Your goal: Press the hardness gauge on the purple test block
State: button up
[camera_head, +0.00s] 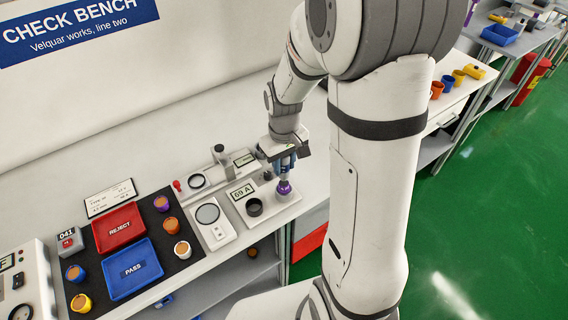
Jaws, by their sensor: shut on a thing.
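My gripper (286,161) is at the right end of the bench, pointing down. It is shut on the hardness gauge (283,176), a small grey body that shows below the fingers and is partly hidden by them. The purple test block (284,188) is directly under the gauge on a pale base plate. The gauge's lower end meets the purple block in this view, but I cannot tell whether it is pressed or just above. The gauge's face is not readable from here.
A black ring-shaped holder (254,208) and a "69 A" card (242,191) are just left of the block. Further left are a scale-like device (213,225), a stand (223,160), a red REJECT tray (119,229) and a blue PASS tray (132,268) among several small pots.

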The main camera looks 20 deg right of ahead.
jog(key=shift+r+p, duration=1.2)
jog(key=shift+r, duration=0.75)
